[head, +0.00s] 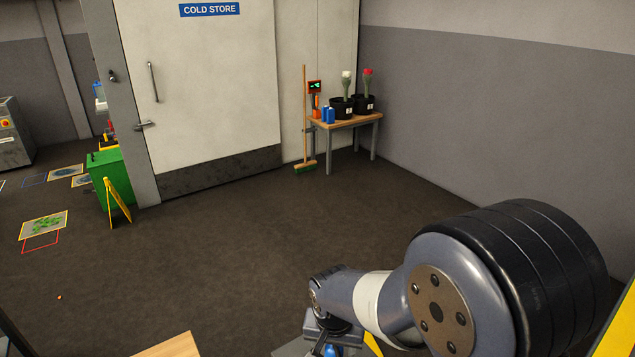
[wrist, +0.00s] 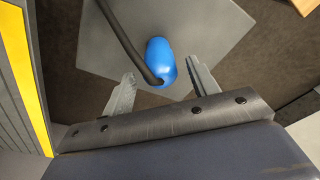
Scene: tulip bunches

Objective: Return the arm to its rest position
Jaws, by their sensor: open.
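My arm (head: 365,295) reaches from the lower right of the head view down to the bottom edge, bent low. My gripper (wrist: 161,70) shows in the wrist view with its two grey fingers spread apart. A rounded blue object (wrist: 159,56) with a dark cable or hose (wrist: 122,35) across it lies in line with the gap between the fingers. Whether it lies below them or between them I cannot tell. Neither finger is seen closed on it. A grey plate (wrist: 205,25) lies beneath. In the head view the gripper end is mostly cut off.
A wooden table (head: 345,122) with black buckets of tulips (head: 364,103) stands by the wall. A green bin (head: 110,175) and yellow floor sign (head: 117,200) stand left. The middle floor is clear. A wooden edge (head: 172,347) is near.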

